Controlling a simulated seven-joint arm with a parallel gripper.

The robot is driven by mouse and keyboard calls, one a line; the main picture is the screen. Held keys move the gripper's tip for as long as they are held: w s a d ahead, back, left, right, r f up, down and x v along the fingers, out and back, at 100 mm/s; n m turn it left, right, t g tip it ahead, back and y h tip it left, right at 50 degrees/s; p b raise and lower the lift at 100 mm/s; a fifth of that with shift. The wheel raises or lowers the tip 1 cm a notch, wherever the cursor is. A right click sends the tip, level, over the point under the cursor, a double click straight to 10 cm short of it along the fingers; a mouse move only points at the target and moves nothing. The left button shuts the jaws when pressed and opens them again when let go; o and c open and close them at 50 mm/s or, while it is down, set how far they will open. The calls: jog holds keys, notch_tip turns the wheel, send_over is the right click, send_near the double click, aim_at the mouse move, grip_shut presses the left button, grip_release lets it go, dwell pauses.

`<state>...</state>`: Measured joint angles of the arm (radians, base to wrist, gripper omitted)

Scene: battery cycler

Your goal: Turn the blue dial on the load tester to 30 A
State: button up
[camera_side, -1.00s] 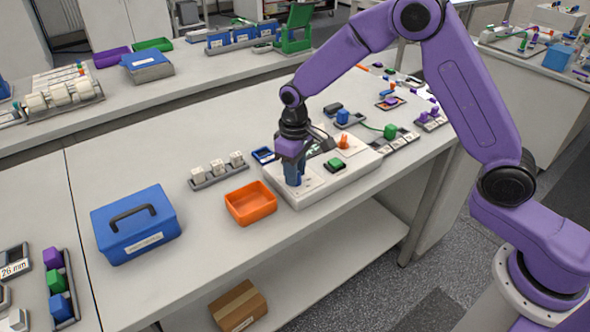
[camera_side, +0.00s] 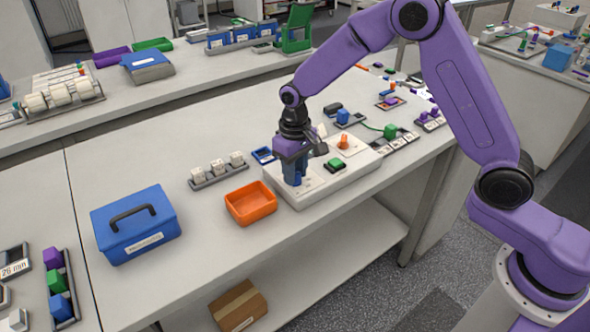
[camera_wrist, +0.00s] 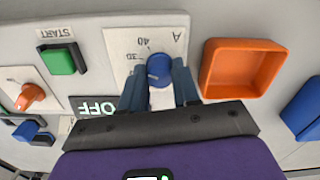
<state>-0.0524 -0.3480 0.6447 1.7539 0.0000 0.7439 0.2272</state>
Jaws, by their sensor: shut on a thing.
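The load tester (camera_side: 342,183) is a white box on the bench in the side view. Its blue dial (camera_wrist: 160,68) shows in the wrist view on a pale plate with the marks 30, 40 and A, seen turned over. My gripper (camera_side: 293,180) points down over the tester's left end. In the wrist view my gripper (camera_wrist: 163,76) has one dark blue finger on each side of the dial and is shut on it. The fingers cover part of the plate, and I cannot tell exactly which mark the dial points to. A dark display (camera_wrist: 95,106) reads OFF.
A green START button (camera_wrist: 62,58) and an orange knob (camera_wrist: 31,96) are on the same tester. An orange tray (camera_side: 250,204) stands just left of the tester. A blue case (camera_side: 136,238) is further left, with bare bench between.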

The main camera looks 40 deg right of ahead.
aim_at(297, 175)
jog(key=o, duration=1.1)
jog(key=shift+c, duration=0.2)
notch_tip(297, 175, up, 18)
jog(key=shift+f, duration=0.25)
jog(key=s+d+f+n, duration=0.2)
jog(key=s+d+n, duration=0.1)
jog(key=s, duration=0.8)
jog(key=s+d+f+n, duration=0.2)
jog(key=s+d+n, duration=0.2)
jog(key=s, duration=0.7)
jog(key=s+d+f+n, duration=0.2)
jog(key=s+d+n, duration=0.1)
jog(key=s, duration=0.8)
jog(key=shift+s+d+f+n, duration=0.15)
jog(key=shift+s+d+n, duration=0.2)
jog(key=shift+d, duration=0.1)
